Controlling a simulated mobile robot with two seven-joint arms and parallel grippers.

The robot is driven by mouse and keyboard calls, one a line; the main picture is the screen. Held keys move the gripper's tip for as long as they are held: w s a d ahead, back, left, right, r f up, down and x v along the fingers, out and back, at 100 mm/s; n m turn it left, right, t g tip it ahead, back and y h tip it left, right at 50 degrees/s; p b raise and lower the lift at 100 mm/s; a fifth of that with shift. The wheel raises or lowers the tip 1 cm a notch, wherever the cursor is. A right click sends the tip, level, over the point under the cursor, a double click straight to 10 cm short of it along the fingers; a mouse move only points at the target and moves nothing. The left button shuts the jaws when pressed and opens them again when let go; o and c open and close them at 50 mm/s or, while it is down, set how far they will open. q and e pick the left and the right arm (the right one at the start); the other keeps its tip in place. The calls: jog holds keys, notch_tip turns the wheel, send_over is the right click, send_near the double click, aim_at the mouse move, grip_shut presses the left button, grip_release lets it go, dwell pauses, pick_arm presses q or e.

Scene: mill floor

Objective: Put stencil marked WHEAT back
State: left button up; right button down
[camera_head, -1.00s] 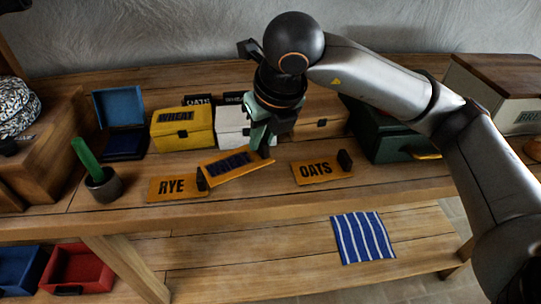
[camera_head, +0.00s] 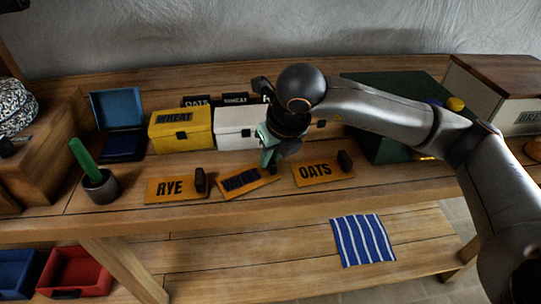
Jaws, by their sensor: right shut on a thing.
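An orange stencil (camera_head: 245,181) with dark blue lettering, too smeared to read, is between the RYE stencil (camera_head: 172,188) and the OATS stencil (camera_head: 318,172) near the bench's front edge. It is slightly turned, its right side farther back. I cannot tell whether it touches the bench. My right gripper (camera_head: 270,166) is shut on this stencil at its right end, where the grip hides the handle. The RYE and OATS stencils lie flat, each with a black handle at its right. My left gripper is not in view.
Behind stand a yellow WHEAT box (camera_head: 181,131), a white box (camera_head: 234,128) and a dark green case (camera_head: 380,150). At left are an open blue ink pad (camera_head: 121,146) and a cup (camera_head: 101,186) with a green-handled tool. A striped cloth (camera_head: 362,241) lies on the lower shelf.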

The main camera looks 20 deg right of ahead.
jog(key=c, duration=0.8)
grip_release()
jog(key=shift+r+p, duration=0.25)
jog(key=shift+p, duration=0.15)
jog(key=v, duration=1.1)
jog(key=shift+s+r+p, duration=0.2)
jog(key=shift+r+p, duration=0.1)
jog(key=shift+p, duration=0.15)
